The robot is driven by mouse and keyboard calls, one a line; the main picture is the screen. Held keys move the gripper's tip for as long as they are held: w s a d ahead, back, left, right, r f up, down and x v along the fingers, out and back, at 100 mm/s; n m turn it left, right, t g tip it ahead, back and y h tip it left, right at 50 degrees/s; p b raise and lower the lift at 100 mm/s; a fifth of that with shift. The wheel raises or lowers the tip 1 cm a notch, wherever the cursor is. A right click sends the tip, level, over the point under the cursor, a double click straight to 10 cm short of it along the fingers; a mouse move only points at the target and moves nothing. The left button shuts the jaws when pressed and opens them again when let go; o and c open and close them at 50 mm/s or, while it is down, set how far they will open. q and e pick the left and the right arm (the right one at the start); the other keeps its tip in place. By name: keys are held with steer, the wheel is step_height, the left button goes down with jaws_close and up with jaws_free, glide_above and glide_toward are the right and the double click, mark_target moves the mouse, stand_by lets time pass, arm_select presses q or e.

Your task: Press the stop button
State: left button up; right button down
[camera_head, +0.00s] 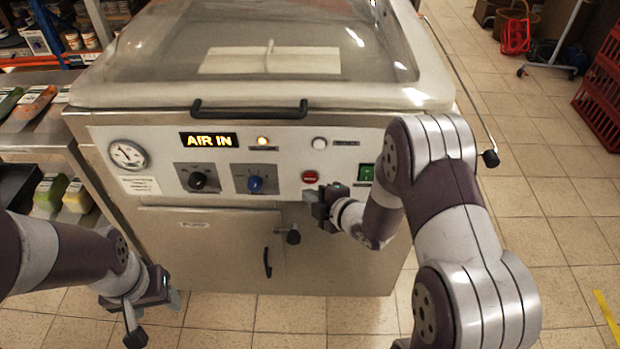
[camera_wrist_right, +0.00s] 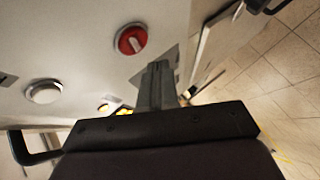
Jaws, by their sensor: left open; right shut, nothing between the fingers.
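The stop button is the round red button (camera_head: 310,177) on the machine's pale front panel (camera_head: 228,160). It shows larger in the right wrist view as a red disc with a pale bar (camera_wrist_right: 130,39). My right gripper (camera_head: 308,195) is shut and empty, its tips just below the red button in the head view. In the right wrist view the shut fingers (camera_wrist_right: 158,68) point at the panel beside the button. I cannot tell whether they touch the panel. My left gripper (camera_head: 154,316) is open and empty, low in front of the machine's left side.
Near the red button are a green switch (camera_head: 366,172), a blue knob (camera_head: 256,184), a black knob (camera_head: 198,181) and a white button (camera_head: 319,143). The display (camera_head: 209,140) reads "AIR IN", with an amber lamp (camera_head: 263,142) lit. A black handle (camera_head: 249,110) sticks out above.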

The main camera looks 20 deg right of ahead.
steer(key=shift+s+a, duration=0.25)
steer(key=shift+s, duration=0.6)
steer(key=shift+s+a, duration=0.25)
steer(key=shift+s, duration=0.55)
steer(key=s+d+f+m+g+h+p, duration=0.1)
steer(key=s+d+f+m+g+h, duration=0.4)
steer(key=m, duration=0.4)
steer(key=s+d+r+m+g+p, duration=0.2)
steer(key=s+r+m+g+p, duration=0.15)
steer(key=s+r+m, duration=0.2)
steer(key=s+a+r+m+g+p, duration=0.1)
steer(key=s+r+m+p, duration=0.1)
steer(key=r, duration=0.6)
steer(key=s+a+r+m+g+p, duration=0.1)
steer(key=s+r+p, duration=0.3)
steer(key=r, duration=0.4)
steer(key=shift+s+a+r+m+p, duration=0.25)
steer(key=shift+a+m+p, duration=0.15)
steer(key=shift+m+p, duration=0.35)
